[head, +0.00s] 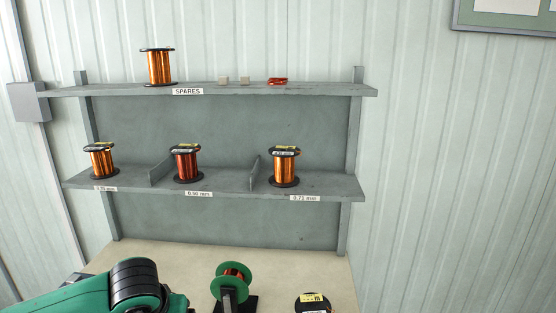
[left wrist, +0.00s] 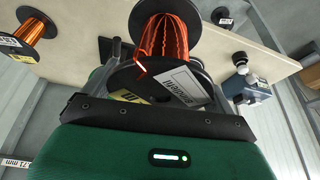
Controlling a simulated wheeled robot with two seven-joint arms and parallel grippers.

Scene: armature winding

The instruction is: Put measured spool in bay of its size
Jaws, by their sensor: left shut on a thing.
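My left gripper (left wrist: 166,62) is shut on a spool of copper wire (left wrist: 163,38) with dark flanges. A white label and a yellow label show on the flange of this spool. In the head view, my green left arm (head: 135,285) enters at the lower left, but its fingertips are out of frame. The middle shelf (head: 225,182) has bays marked 0.50 mm (head: 198,194) and 0.71 mm (head: 305,198), plus a left bay whose label (head: 105,188) is blurred. A spool stands in the left (head: 102,161), middle (head: 187,164) and right bay (head: 284,168). My right gripper is not in view.
Thin dividers (head: 253,172) separate the bays. The SPARES shelf (head: 330,90) above holds one spool (head: 159,67) and small items. Below are a green-flanged spool on a stand (head: 232,282) and a yellow-labelled spool top (head: 312,303). A blue device (left wrist: 246,87) sits near the board.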

